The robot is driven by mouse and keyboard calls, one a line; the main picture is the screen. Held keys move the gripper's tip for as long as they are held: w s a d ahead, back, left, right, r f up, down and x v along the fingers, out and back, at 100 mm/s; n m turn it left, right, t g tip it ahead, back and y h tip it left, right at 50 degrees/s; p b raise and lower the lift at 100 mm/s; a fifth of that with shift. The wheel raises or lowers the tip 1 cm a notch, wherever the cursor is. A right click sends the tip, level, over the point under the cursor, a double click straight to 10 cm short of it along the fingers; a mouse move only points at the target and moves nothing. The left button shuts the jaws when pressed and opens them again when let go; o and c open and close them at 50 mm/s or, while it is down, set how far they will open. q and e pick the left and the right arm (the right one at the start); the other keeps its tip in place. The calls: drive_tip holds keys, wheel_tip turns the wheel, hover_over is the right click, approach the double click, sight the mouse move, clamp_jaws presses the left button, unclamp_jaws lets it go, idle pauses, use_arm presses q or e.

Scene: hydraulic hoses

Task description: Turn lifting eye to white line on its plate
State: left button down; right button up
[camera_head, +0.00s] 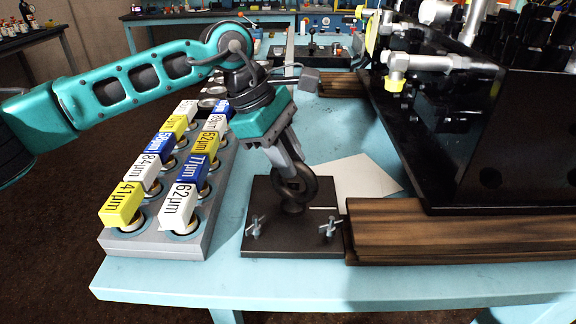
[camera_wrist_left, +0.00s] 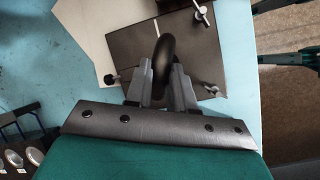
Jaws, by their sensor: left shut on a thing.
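The dark lifting eye (camera_head: 297,190) stands upright on its black square plate (camera_head: 275,238) at the table's near side. A short white line (camera_head: 322,208) shows on the plate, right of the eye. My left gripper (camera_head: 291,172) comes down from above and is shut on the eye's ring. In the left wrist view the eye (camera_wrist_left: 163,62) sits between the two grey fingers (camera_wrist_left: 162,88), seen nearly edge-on. The white line (camera_wrist_left: 156,25) lies just beyond it, roughly along the ring's direction; the exact angle is hard to tell. My right gripper is not in view.
A grey rack (camera_head: 155,244) with yellow, white and blue labelled blocks stands left of the plate. Wooden beams (camera_head: 440,230) under a large black machine (camera_head: 520,150) are close on the right. Clamp screws (camera_head: 329,229) stand on the plate. A white sheet (camera_head: 360,176) lies behind it.

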use_arm(q)
drive_tip(key=shift+s+f+n+t+b, duration=0.1)
drive_tip(key=shift+f+n+t+b, duration=0.1)
drive_tip(key=shift+n+t+b, duration=0.4)
drive_tip(key=shift+n+b, duration=0.7)
drive_tip(key=shift+n, duration=0.2)
drive_tip(key=shift+s+d+r+n+t+b, duration=0.15)
drive_tip(key=shift+n+t+b, duration=0.25)
drive_tip(key=shift+n+b, duration=0.35)
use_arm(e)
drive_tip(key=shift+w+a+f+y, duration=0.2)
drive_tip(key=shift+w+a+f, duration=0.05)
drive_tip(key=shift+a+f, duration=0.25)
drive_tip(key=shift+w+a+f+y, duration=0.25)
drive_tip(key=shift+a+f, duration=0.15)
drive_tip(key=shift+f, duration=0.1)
use_arm(q)
drive_tip(key=shift+n, duration=0.25)
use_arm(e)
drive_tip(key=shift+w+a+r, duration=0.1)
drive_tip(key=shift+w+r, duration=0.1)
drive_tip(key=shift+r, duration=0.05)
use_arm(q)
drive_tip(key=c, duration=1)
unclamp_jaws()
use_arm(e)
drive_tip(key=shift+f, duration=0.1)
